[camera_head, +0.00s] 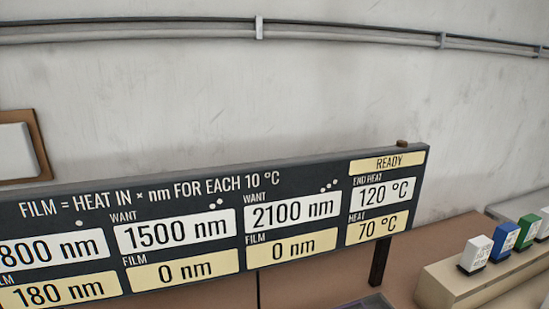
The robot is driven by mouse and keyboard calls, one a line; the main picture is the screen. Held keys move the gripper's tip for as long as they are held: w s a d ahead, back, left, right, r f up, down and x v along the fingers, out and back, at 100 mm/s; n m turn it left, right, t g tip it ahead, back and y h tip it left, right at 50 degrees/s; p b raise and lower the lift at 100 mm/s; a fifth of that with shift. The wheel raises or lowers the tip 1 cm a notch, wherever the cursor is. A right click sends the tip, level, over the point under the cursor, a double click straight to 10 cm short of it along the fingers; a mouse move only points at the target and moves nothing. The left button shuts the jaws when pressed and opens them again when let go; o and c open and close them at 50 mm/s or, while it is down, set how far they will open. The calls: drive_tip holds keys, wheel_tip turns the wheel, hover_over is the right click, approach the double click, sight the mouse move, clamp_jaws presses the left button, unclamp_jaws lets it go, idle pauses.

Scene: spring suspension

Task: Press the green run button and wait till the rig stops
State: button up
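My gripper is not in view. No green run button can be made out. A dark display board (190,195) shows "READY", end heat 120 °C and heat 70 °C at its right end. Its want boxes read 1500 nm and 2100 nm, each with film 0 nm below. The left column is cut off by the frame edge and shows "800 nm" over film "180 nm". The rig itself cannot be made out.
At the right, a beige ledge (440,290) bears a white block (476,252), a blue block (504,240) and a green block (527,231). A brown-framed panel (15,150) is at the left. A pipe (200,33) runs along the grey wall.

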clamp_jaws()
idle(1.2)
